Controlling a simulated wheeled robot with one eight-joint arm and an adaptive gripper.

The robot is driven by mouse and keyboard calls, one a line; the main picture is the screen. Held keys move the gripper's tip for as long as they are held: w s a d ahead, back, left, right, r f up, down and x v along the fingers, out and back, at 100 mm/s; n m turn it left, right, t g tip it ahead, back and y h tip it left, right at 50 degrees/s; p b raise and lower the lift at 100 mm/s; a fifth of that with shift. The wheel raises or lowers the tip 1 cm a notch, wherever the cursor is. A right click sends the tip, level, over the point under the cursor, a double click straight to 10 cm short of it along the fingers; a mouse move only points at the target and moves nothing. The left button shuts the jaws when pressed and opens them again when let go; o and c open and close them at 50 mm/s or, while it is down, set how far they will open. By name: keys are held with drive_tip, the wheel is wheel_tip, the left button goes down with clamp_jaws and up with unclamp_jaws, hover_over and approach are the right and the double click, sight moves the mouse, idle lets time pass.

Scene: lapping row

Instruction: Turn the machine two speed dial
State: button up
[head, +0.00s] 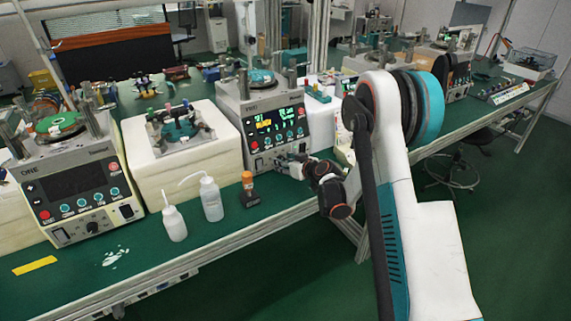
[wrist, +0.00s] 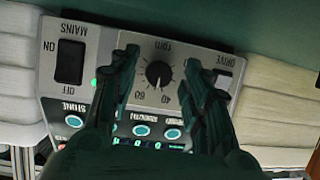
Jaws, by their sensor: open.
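Machine two (head: 232,112), a grey lapping machine with a lit screen, stands on the green bench in the head view. My gripper (head: 288,162) is at the lower front of its panel, where it hides the speed dial. In the wrist view the panel appears upside down. The black round speed dial (wrist: 159,74) lies between the two dark fingers of my gripper (wrist: 161,64). The fingers are open, one on each side, with a gap between each finger and the dial. Its pale pointer mark faces down the picture, near the 40.
In the wrist view the mains switch (wrist: 70,66) is left of the fingers, and the drive switch (wrist: 224,80) is close at the right. Two white bottles (head: 211,199) (head: 174,223) and an orange-capped item (head: 248,183) stand left of my gripper. Machine one (head: 72,180) is further left.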

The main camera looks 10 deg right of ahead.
clamp_jaws()
idle(0.3)
drive_tip(key=shift+d+m+y, duration=0.15)
drive_tip(key=shift+m+y, duration=0.65)
drive_tip(key=shift+m, duration=0.4)
drive_tip(key=shift+w+d+f+m+y, duration=0.1)
drive_tip(key=shift+m+y, duration=0.8)
drive_tip(key=shift+m, duration=0.3)
drive_tip(key=m+y, duration=0.2)
drive_tip(key=m, duration=0.1)
drive_tip(key=shift+f, duration=0.15)
drive_tip(key=shift+f+m+t+y, duration=0.1)
drive_tip(key=shift+m+t+y, duration=0.35)
drive_tip(key=shift+m, duration=1.15)
